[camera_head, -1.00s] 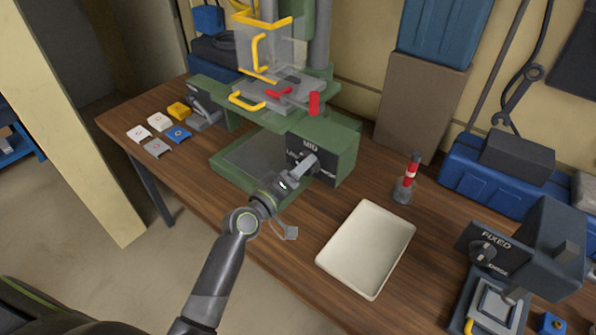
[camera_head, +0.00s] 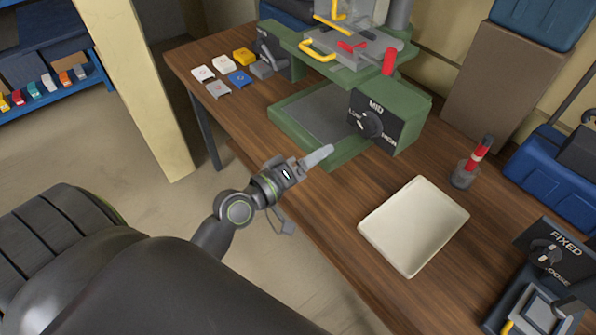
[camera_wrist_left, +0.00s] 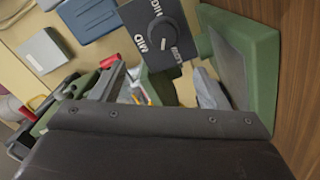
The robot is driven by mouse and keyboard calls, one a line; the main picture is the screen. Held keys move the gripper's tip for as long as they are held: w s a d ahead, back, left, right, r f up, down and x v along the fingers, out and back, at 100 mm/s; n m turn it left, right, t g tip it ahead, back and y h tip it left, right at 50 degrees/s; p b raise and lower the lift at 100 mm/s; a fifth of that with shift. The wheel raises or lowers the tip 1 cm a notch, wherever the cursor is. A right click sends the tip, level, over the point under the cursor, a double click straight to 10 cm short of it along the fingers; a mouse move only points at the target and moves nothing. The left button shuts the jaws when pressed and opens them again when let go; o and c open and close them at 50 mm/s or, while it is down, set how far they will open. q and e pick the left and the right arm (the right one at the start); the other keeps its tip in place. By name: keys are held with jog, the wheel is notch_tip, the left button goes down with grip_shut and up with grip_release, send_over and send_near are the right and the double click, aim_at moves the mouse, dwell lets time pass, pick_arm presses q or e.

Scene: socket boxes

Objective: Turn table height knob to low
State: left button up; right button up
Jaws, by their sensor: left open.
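The green press (camera_head: 330,105) stands on the wooden table. Its dark front panel carries a round black knob (camera_head: 370,124), with MID lettered above it and further labels on the left and right. The knob and panel also show at the top of the left wrist view (camera_wrist_left: 163,33). The right gripper is not in view.
A cream tray (camera_head: 413,226) lies right of my left gripper. A red-topped bottle (camera_head: 472,163) stands behind it. A second device marked FIXED (camera_head: 553,250) is at the right. Small coloured pieces (camera_head: 238,78) lie at the table's far left. Bare wood separates press and tray.

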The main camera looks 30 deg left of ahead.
pick_arm(q)
jog(key=shift+b+v, duration=0.4)
jog(key=shift+v, duration=1.75)
jog(key=m+p, duration=0.1)
jog(key=m, duration=1)
send_near(363, 131)
jog(key=x, duration=0.9)
jog(key=shift+s, duration=0.1)
jog(key=c, duration=1)
